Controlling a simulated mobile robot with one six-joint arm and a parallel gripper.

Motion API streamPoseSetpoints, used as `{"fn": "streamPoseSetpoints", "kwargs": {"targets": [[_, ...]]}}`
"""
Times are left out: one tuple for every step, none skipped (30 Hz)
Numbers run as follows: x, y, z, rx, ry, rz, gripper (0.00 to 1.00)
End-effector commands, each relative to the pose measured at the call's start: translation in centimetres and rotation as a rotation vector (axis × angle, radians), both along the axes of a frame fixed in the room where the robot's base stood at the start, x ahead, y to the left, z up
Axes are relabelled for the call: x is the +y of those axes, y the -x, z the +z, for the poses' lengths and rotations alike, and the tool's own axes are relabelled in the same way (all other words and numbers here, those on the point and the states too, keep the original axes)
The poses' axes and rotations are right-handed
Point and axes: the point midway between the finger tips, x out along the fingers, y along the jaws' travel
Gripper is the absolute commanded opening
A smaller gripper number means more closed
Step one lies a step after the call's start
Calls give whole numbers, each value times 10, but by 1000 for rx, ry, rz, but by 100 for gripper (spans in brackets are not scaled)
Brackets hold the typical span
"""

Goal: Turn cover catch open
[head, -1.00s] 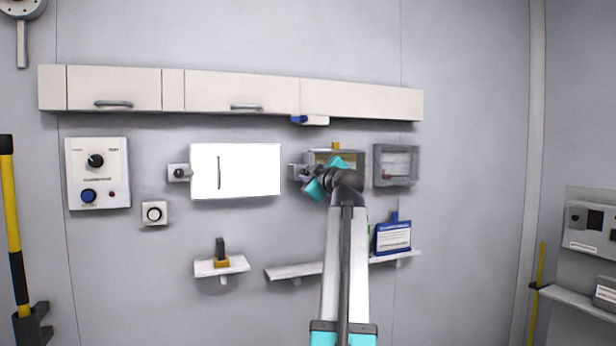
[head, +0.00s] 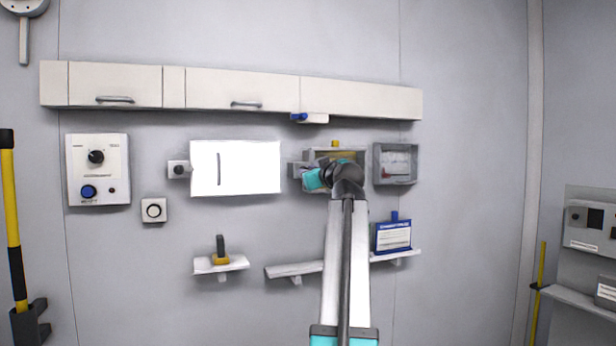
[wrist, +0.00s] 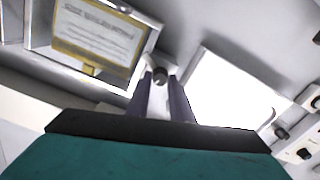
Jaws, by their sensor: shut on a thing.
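The cover catch is a small grey block with a dark round knob (wrist: 160,75), at the left side of a grey wall box in the head view (head: 296,170). My gripper (wrist: 160,92) has its two purple fingers on either side of the catch in the wrist view, closed on it. In the head view my wrist hides the fingers and part of the box. The grey box (head: 309,154) has a yellow-framed label (wrist: 98,36) behind its front. The wrist view is rolled nearly upside down. How far the catch is turned I cannot tell.
A white panel (head: 235,168) with a dark handle is left of the box. A second grey box (head: 395,164) is close on the right. Cabinets (head: 243,90) run above, and small shelves (head: 221,264) are below.

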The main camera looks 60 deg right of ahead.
Motion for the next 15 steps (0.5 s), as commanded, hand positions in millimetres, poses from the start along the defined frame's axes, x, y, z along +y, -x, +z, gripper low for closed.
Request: {"fn": "streamPoseSetpoints", "kwargs": {"targets": [[0,-1,-1,-24,-33,2,0],[0,-1,-1,-40,-55,2,0],[0,-1,-1,-60,-84,2,0],[0,-1,-1,-75,-105,2,0],[0,-1,-1,-91,-126,2,0],[0,-1,-1,-112,-155,2,0],[0,-1,-1,-129,-177,2,0],[0,-1,-1,-145,-199,2,0],[0,-1,-1,-166,-227,2,0],[0,-1,-1,-182,-250,2,0],[0,-1,0,-198,-271,2,0],[0,-1,0,-220,-300,2,0],[0,-1,0,-236,-322,2,0],[0,-1,0,-252,-345,2,0],[0,-1,0,-274,-374,2,0]]}}
